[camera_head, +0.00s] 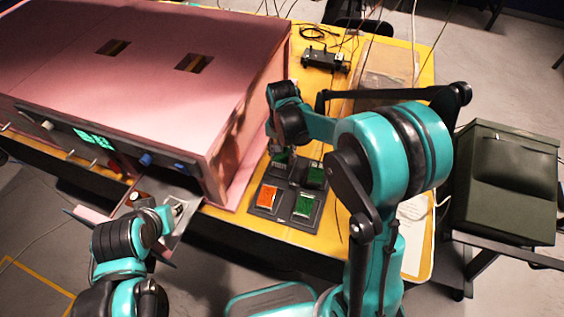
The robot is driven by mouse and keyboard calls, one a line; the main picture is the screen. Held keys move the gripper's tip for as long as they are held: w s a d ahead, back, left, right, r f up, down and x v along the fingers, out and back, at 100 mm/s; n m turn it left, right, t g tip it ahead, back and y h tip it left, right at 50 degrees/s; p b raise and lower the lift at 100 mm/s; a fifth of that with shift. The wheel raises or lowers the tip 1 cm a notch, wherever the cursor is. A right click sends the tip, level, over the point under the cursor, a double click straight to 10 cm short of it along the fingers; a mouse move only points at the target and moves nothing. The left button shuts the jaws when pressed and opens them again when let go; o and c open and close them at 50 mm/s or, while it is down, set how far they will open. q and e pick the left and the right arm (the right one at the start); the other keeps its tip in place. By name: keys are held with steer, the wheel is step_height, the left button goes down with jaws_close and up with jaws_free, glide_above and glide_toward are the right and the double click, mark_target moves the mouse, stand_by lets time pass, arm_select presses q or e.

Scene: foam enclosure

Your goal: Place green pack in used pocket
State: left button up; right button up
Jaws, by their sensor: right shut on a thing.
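A dark tray (285,213) with several pockets lies on the yellow table, right of the pink enclosure. An orange pack (267,196) sits in its front left pocket. A green pack (304,207) is in the front right pocket and another green pack (316,176) is behind it. My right gripper (281,158) points down at the tray's back left pocket, shut on a green pack that is mostly hidden. I cannot tell whether that pack touches the pocket. My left gripper (176,209) is at the open drawer (188,222); its jaws are too small to read.
The pink foam enclosure (150,60) fills the left of the table, with its drawer out at the front. A black device (325,60) and cables lie at the back. A clear bag-like item (385,75) lies behind my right arm. A dark green case (505,190) stands at right.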

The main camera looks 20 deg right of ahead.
mark_target(282, 157)
step_height(282, 157, down, 4)
steer(key=shift+r+b, duration=0.15)
steer(key=shift+b, duration=0.3)
steer(key=o, duration=1.2)
